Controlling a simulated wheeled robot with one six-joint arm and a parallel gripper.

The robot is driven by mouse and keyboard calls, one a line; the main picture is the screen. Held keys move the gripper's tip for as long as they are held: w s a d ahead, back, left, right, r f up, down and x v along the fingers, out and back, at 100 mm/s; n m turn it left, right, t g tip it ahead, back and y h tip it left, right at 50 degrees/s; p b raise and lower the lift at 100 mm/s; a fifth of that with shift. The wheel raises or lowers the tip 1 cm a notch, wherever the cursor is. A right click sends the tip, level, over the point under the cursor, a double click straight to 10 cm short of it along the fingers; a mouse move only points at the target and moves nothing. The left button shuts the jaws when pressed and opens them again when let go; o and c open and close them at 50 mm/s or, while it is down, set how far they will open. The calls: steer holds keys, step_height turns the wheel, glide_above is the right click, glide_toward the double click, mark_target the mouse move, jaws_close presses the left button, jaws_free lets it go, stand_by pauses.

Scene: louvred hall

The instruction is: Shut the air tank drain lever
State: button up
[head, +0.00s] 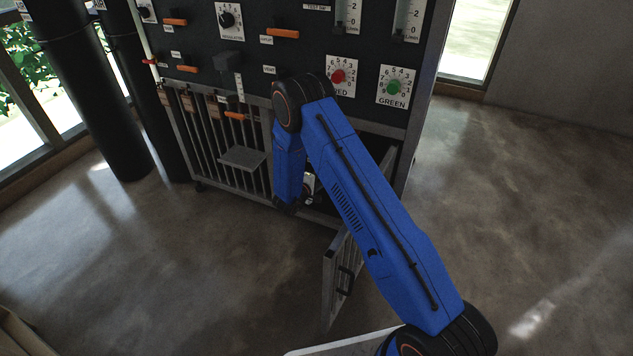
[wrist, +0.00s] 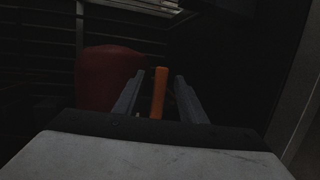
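In the wrist view an orange lever handle (wrist: 159,92) stands upright in the dark cabinet. My gripper (wrist: 160,76) is open, with one grey finger on each side of the handle and a gap on both sides. The handle's lower end is hidden behind the gripper body. A dull red rounded tank (wrist: 108,78) is just left of the left finger. In the head view my blue arm reaches down into the open lower cabinet; the gripper, lever and tank are not clearly visible there.
The cabinet's barred door (head: 340,275) hangs open toward me, beside my arm. Above is a dark control panel (head: 205,45) with orange handles, dials and gauges. Black pipes (head: 95,100) stand at left. The floor (head: 150,260) is clear at left and right.

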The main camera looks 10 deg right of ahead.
steer(key=shift+s, duration=0.1)
steer(key=f+v, duration=0.1)
steer(key=v, duration=0.5)
steer(key=shift+s+r, duration=0.2)
steer(key=shift+s, duration=0.4)
steer(key=shift+a, duration=0.1)
steer(key=v, duration=1.7)
steer(key=shift+s+a, duration=0.1)
steer(key=shift+a, duration=0.05)
